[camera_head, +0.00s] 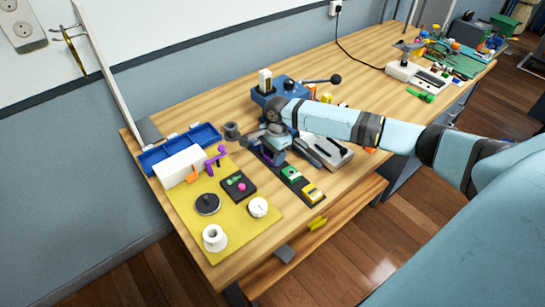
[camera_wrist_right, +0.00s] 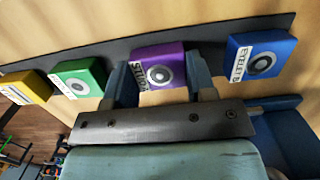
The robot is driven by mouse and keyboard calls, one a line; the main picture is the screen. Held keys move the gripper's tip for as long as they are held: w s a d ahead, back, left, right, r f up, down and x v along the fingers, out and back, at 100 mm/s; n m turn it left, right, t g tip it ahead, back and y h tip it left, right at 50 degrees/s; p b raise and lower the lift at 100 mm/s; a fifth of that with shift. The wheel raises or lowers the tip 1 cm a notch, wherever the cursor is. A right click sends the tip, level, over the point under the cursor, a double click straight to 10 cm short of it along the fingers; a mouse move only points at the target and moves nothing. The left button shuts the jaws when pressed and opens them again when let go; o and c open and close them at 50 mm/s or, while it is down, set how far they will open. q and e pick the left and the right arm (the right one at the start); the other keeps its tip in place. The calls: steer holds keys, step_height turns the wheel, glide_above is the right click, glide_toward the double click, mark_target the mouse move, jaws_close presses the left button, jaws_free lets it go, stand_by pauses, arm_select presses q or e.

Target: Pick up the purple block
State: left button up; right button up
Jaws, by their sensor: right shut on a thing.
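The purple block (camera_wrist_right: 157,66), with a white label and a grey ring on its face, shows in the right wrist view. It is on a dark strip (camera_wrist_right: 218,30) in a row with other blocks. My right gripper (camera_wrist_right: 160,78) has one finger on each side of it and is shut on it. In the head view my right gripper (camera_head: 268,153) reaches down over the strip, and the purple block is mostly hidden behind it. My left gripper is not in view.
A blue block (camera_wrist_right: 262,54) and a green block (camera_wrist_right: 79,77) flank the purple one, with a yellow block (camera_wrist_right: 26,87) beyond the green. In the head view a yellow mat (camera_head: 240,229) with parts and a blue tray (camera_head: 206,136) lie left. A grey device (camera_head: 333,153) stands close right.

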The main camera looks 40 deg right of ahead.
step_height(320, 180, up, 20)
steer(key=shift+p, duration=0.35)
